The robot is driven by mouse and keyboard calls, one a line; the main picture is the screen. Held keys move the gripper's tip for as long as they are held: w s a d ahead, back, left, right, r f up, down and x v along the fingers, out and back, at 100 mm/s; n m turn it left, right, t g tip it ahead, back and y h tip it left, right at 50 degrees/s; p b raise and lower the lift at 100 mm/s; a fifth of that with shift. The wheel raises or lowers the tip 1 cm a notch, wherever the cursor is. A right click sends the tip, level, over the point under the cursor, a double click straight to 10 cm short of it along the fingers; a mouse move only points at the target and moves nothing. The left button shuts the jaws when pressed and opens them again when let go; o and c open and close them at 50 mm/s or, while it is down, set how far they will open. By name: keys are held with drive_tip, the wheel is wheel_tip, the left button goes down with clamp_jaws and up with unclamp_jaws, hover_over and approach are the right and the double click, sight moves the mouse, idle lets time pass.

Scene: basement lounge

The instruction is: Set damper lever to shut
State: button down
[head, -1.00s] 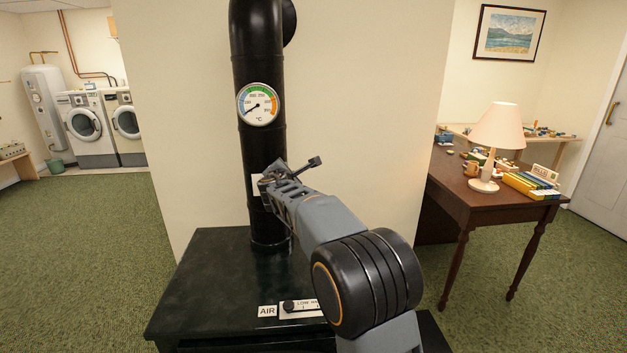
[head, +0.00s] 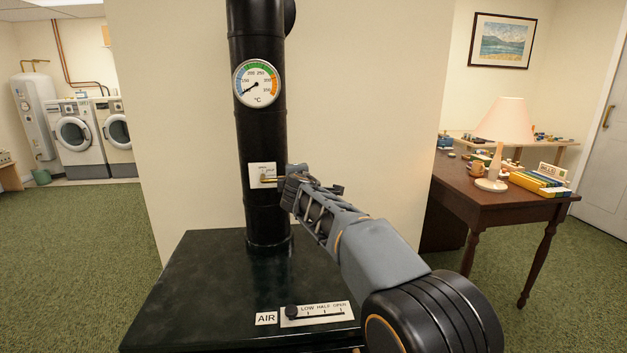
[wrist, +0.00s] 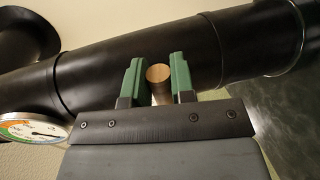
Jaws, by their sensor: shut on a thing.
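The damper lever (head: 268,180) is a small brass-coloured handle at a white label plate (head: 262,169) on the black stove pipe (head: 264,125). The plate's lettering is too small to read. My gripper (head: 282,181) reaches the lever from the right and hides part of it. In the wrist view, the lever's round, tan end (wrist: 158,73) sits between the two green fingertips of my gripper (wrist: 157,80), which is shut on it. The pipe runs behind them.
A dial thermometer (head: 257,83) is on the pipe above the plate. Below, the dark stove top (head: 200,285) is bare apart from an AIR slider (head: 316,313) at its front. A table (head: 500,210) with a lamp stands to the right.

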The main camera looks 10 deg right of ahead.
drive_tip(key=shift+a, duration=0.2)
idle(0.4)
drive_tip(key=c, duration=1.1)
unclamp_jaws()
drive_tip(key=shift+a, duration=0.1)
drive_tip(key=shift+o, duration=0.6)
drive_tip(key=shift+d+f, duration=0.1)
drive_tip(key=shift+d, duration=0.1)
drive_tip(key=s+r+b, duration=0.1)
drive_tip(key=s+r, duration=0.1)
drive_tip(key=s, duration=1.1)
drive_tip(key=shift+s+d+r, duration=0.15)
drive_tip(key=shift+s+r, duration=0.2)
drive_tip(key=shift+r, duration=0.05)
drive_tip(key=s+d+r+m+g+h+p, duration=0.2)
drive_tip(key=s+d+r+m+g+p, duration=0.15)
drive_tip(key=d+m+p, duration=0.55)
drive_tip(key=s+d+m+g+y+p, duration=0.1)
drive_tip(key=s+m+g+p, duration=0.3)
drive_tip(key=s+p, duration=0.6)
drive_tip(key=s+d+m+g+p, duration=0.4)
drive_tip(key=s+m+p, duration=0.1)
drive_tip(key=s+p, duration=0.5)
drive_tip(key=shift+f+g+y, duration=0.35)
drive_tip(key=shift+y, duration=0.05)
